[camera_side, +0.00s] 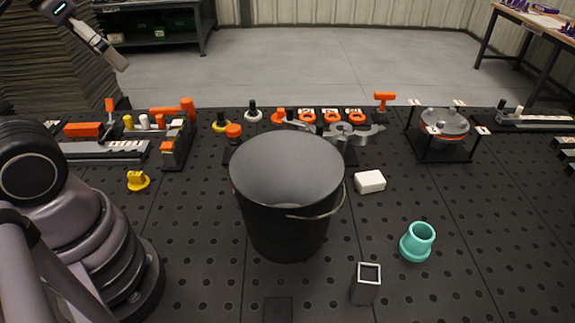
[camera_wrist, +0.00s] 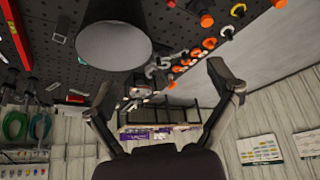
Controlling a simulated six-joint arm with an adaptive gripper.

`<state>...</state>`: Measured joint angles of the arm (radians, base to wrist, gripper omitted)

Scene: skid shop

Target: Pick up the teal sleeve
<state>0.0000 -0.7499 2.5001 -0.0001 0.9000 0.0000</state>
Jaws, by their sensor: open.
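The teal sleeve (camera_side: 417,242) stands on the dark perforated table at the right front in the side view. It is a short hollow piece with its open mouth facing up, and nothing touches it. I cannot clearly make it out in the wrist view. My gripper (camera_wrist: 163,80) shows in the wrist view with its two fingers wide apart and nothing between them. The gripper's fingers do not show clearly in the side view, so I cannot tell its exact distance from the sleeve, but it is not at the sleeve.
A large black bucket (camera_side: 285,222) stands mid-table, left of the sleeve. A square metal tube (camera_side: 366,290) stands close to the sleeve's left front, and a white block (camera_side: 370,182) lies behind. Fixtures and orange parts line the back. The table right of the sleeve is clear.

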